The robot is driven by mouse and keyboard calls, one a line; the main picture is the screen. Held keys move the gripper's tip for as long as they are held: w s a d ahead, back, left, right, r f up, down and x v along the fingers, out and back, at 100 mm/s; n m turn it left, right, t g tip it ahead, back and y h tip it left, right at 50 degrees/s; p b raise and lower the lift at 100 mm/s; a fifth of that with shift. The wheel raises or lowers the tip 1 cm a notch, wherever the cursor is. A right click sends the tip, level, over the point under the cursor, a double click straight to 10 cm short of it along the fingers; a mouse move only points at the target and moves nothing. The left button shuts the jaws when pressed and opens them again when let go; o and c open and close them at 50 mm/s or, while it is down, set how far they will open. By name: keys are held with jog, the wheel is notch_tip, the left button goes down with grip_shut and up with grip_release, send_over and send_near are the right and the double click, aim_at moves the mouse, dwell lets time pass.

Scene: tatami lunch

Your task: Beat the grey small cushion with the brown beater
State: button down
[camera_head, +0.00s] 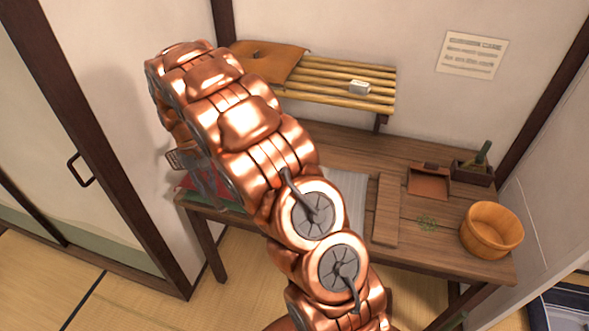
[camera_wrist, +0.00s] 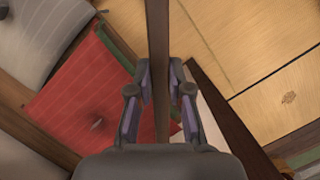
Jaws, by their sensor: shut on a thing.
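A grey striped small cushion (camera_wrist: 38,42) lies at the upper left of the wrist view. In the head view a pale grey striped part of it (camera_head: 348,190) shows on the table, mostly hidden behind my arm. My gripper (camera_wrist: 160,95) is shut on a brown shaft, which I take as the handle of the beater (camera_wrist: 158,40). The shaft runs up between the fingers and out of the top of the wrist view, so the beater's head is not seen. My gripper (camera_head: 208,185) is above the table's left end, over a red cushion, apart from the grey one.
The red cushion (camera_wrist: 85,90) lies beside the grey one on the wooden table (camera_head: 350,150). A board (camera_head: 387,212), dustpan (camera_head: 429,182), green bits (camera_head: 428,223) and wooden tub (camera_head: 491,231) are at right. A bamboo shelf (camera_head: 330,90) holds a brown cushion (camera_head: 268,60) and white block (camera_head: 359,87).

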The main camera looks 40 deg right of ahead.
jog(key=s+d+m+y, duration=0.1)
jog(key=s+d+m, duration=0.4)
jog(key=d, duration=0.5)
jog(key=s+d+r+m+y, duration=0.1)
jog(key=s+d+m, duration=0.3)
jog(key=s+d, duration=0.5)
jog(key=shift+d+r+m+y+p, duration=0.35)
jog(key=shift+d+y, duration=0.35)
jog(key=shift+d, duration=0.4)
jog(key=shift+f, duration=0.1)
notch_tip(320, 180, down, 13)
jog(key=b, duration=0.5)
jog(key=shift+s+a+b, duration=0.1)
jog(key=shift+b, duration=0.25)
notch_tip(320, 180, up, 13)
jog(key=p, duration=0.2)
jog(key=shift+r, duration=0.2)
